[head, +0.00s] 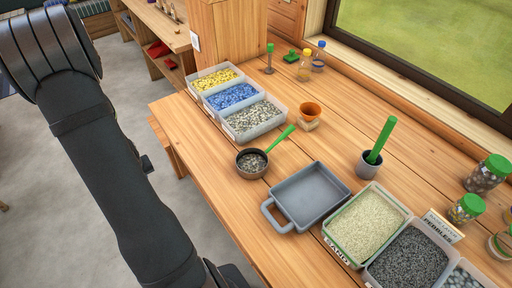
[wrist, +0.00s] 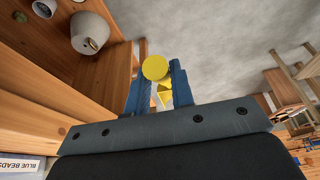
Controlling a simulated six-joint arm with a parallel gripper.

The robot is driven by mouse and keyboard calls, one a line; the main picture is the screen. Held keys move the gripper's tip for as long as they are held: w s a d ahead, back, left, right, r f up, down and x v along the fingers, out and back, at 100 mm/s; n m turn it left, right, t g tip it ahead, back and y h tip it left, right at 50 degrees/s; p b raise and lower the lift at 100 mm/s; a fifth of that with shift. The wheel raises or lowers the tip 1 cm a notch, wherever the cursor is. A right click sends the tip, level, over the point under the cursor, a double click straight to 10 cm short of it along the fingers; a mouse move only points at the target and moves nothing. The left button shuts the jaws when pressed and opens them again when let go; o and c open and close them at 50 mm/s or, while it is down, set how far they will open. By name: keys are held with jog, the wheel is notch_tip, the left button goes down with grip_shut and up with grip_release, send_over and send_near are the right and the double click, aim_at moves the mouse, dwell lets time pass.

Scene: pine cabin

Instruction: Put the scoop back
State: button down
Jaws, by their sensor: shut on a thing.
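My gripper (wrist: 157,85) shows in the wrist view, its two blue fingers closed on a yellow object (wrist: 155,68) with a round end. Its full shape is hidden, so I cannot tell if it is a scoop. The gripper is out of sight in the head view. There, a dark round scoop or pan (head: 252,174) with a green handle (head: 282,138) rests on the table, holding gravel. A green-handled tool (head: 381,138) stands tilted in a grey cup (head: 367,170).
Bins of yellow (head: 193,90), blue (head: 210,106) and grey bits (head: 226,131) line the table's left side. An empty grey tray (head: 310,193) lies mid-table, beside the sand bin (head: 331,247). Jars (head: 487,174) stand at right. A white pot (wrist: 89,33) shows in the wrist view.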

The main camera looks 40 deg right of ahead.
jog(key=w+d+r+m+h, duration=0.1)
jog(key=w+d+r, duration=0.15)
jog(key=r, duration=0.55)
jog(key=w+d+r+m, duration=0.2)
jog(key=w+r, duration=0.1)
jog(key=r, duration=0.4)
jog(key=s+d+r+n, duration=0.1)
jog(key=s+d+r, duration=0.2)
jog(key=s+d, duration=0.5)
jog(key=s+d+r, duration=0.3)
jog(key=s+d, duration=0.3)
jog(key=d, duration=0.4)
jog(key=s+d+r+n+y, duration=0.1)
jog(key=s+d, duration=0.2)
jog(key=s, duration=0.5)
jog(key=s+d+r+n, duration=0.1)
jog(key=s+d, duration=0.2)
jog(key=s, duration=0.5)
jog(key=shift+g, duration=0.5)
jog(key=shift+w+a+f, duration=0.8)
jog(key=shift+w+f, duration=0.9)
jog(key=shift+f, duration=0.1)
jog(key=shift+w+a+f, duration=0.75)
jog(key=shift+w+f, duration=1)
jog(key=shift+f, duration=0.05)
jog(key=shift+w+a+f, duration=0.8)
jog(key=shift+w+f, duration=0.9)
jog(key=shift+f, duration=0.2)
